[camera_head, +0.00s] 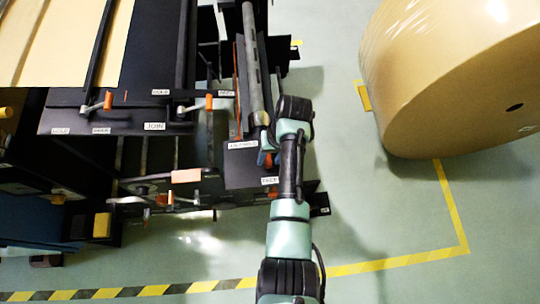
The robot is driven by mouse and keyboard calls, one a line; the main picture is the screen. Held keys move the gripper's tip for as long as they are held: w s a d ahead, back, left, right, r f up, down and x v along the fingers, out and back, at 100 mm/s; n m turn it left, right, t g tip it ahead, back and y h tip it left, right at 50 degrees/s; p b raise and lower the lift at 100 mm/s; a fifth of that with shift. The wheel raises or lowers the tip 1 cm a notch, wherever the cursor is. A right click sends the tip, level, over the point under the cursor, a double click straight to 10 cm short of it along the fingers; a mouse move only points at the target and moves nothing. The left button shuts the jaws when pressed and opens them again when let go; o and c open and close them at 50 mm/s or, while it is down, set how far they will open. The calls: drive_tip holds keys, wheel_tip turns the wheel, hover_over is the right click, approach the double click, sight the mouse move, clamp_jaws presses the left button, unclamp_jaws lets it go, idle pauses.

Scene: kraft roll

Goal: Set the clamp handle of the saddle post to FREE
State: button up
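The saddle post appears to be the dark block (240,172) at the centre, beside the long grey roller. A small label (243,145) is on its upper part and another label (270,181) is at its lower right. Their text is too small to read surely. A small orange part, perhaps the clamp handle (277,159), shows between the labels, mostly covered by my arm. My gripper (266,153) is at this spot, largely hidden by my wrist. Its fingers and any contact with the handle cannot be made out.
A large brown kraft roll (450,85) stands at the upper right. A dark machine table (75,122) at the left carries orange-tipped levers, including one (106,101) above the JOIN label (154,126). Yellow floor tape (452,208) and a yellow-black line (150,290) mark clear floor.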

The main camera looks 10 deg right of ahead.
idle(0.3)
drive_tip(key=r, duration=0.4)
drive_tip(key=d+r, duration=0.1)
drive_tip(key=r, duration=0.3)
drive_tip(key=d+r, duration=0.1)
drive_tip(key=r, duration=0.3)
drive_tip(key=shift+d+r+b, duration=0.25)
drive_tip(key=shift+r+b, duration=0.1)
drive_tip(key=shift+b, duration=0.05)
